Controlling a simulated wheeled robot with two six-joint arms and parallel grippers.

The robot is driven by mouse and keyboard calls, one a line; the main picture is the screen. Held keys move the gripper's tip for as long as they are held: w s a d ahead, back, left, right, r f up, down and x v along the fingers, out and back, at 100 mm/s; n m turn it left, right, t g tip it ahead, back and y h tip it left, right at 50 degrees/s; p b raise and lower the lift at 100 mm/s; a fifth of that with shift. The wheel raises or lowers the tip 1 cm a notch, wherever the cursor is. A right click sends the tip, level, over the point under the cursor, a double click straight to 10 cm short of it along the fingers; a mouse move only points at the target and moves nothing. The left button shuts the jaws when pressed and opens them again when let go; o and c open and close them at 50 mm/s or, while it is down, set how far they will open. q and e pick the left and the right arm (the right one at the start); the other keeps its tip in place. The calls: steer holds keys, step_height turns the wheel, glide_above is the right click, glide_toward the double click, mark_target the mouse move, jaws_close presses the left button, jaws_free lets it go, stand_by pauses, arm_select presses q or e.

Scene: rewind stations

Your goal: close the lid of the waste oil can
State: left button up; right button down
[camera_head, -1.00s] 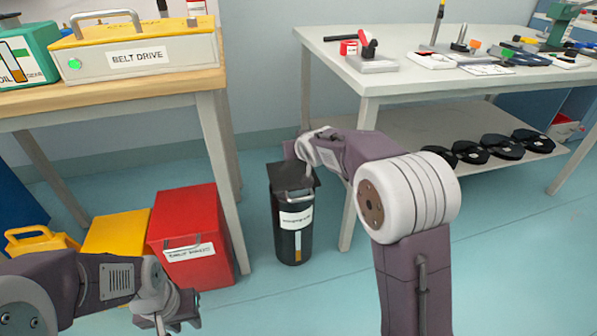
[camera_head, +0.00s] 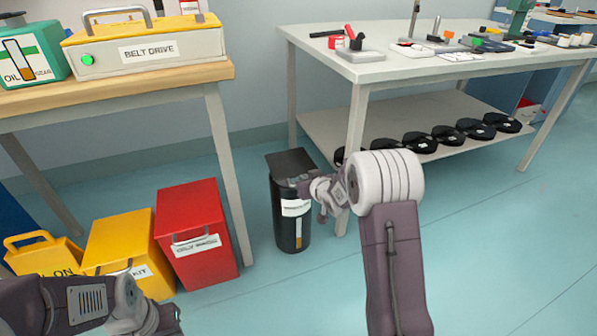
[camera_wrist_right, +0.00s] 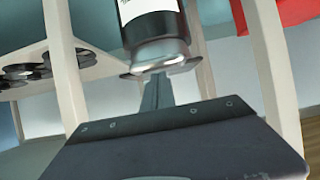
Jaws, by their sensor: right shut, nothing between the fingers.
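The waste oil can (camera_head: 291,228) is a black cylinder with a white label, upright on the floor between the two tables. Its dark square lid (camera_head: 289,161) shows above the body in the head view and looks tilted up at the back; its exact angle is unclear. My right gripper (camera_head: 301,187) is shut and empty at the can's upper front right, below the lid's near edge. In the right wrist view its closed fingers (camera_wrist_right: 157,90) point at the can's metal rim (camera_wrist_right: 160,52); contact cannot be told. My left gripper (camera_head: 172,318) is low at left, partly hidden.
A red bin (camera_head: 192,225) and yellow bins (camera_head: 120,240) stand left of the can. The wooden-topped table (camera_head: 150,90) is at left. Floor at right is clear.

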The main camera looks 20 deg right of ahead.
steer(key=shift+s+a+f+b, duration=0.1)
steer(key=shift+s+f+b, duration=0.15)
steer(key=shift+f, duration=0.45)
steer(key=shift+s+a+f+b, duration=0.1)
steer(key=shift+s+f+b, duration=0.1)
steer(key=shift+f, duration=0.5)
step_height(320, 180, up, 6)
steer(key=w+p, duration=0.2)
steer(key=p, duration=0.3)
steer(key=s+f+p, duration=0.1)
steer(key=s, duration=0.9)
steer(key=shift+s+d+f+t, duration=0.2)
steer(key=shift+d+f+t, duration=0.1)
steer(key=shift+f, duration=0.05)
steer(key=shift+a, duration=0.1)
